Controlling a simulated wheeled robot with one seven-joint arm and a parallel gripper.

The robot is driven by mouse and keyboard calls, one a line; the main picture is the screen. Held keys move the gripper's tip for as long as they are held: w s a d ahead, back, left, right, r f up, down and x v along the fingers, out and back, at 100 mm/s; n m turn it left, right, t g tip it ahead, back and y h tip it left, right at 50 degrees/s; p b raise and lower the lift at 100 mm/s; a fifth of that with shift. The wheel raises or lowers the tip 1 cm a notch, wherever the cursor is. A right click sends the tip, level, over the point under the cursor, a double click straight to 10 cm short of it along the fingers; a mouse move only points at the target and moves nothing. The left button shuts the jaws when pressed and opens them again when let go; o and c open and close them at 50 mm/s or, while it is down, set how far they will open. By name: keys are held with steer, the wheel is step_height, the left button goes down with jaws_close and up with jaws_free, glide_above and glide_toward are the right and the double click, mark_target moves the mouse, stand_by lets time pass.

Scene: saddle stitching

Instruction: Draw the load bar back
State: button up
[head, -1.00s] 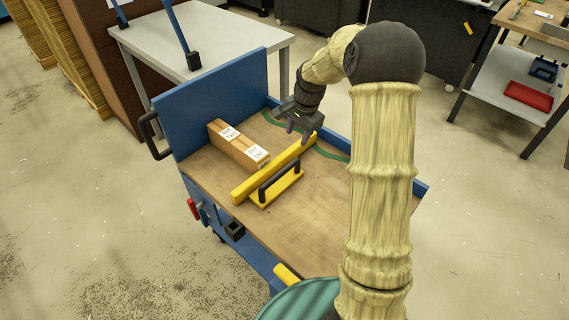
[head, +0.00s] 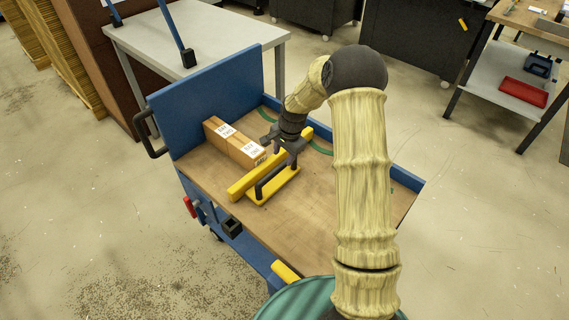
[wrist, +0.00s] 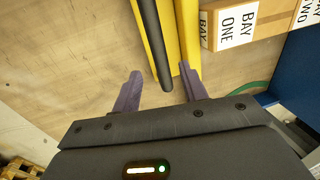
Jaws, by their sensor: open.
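The load bar (head: 243,183) is yellow with a black handle (head: 268,183) on its near-side plate, and it lies across the wooden cart deck. The bar (wrist: 189,30) and handle (wrist: 148,32) also show in the wrist view. My gripper (head: 289,162) is open and empty at the far right end of the handle. In the wrist view, my gripper's purple fingers (wrist: 160,70) stand apart, with the handle's end between them in the picture. I cannot tell whether the fingers are down around it. The bar's far end is partly hidden behind my gripper in the head view.
Cardboard cartons (head: 246,153) labelled BAY ONE and BAY TWO lie just behind the bar. The blue cart's tall end panel (head: 215,95) and low side rim (head: 407,180) bound the deck (head: 310,215). The deck in front of the bar is bare.

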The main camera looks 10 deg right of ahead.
mark_target(281, 165)
steer(key=f, duration=0.3)
steer(key=w+f, duration=0.1)
steer(key=f, duration=0.1)
steer(key=shift+a+f, duration=0.35)
steer(key=shift+a, duration=0.05)
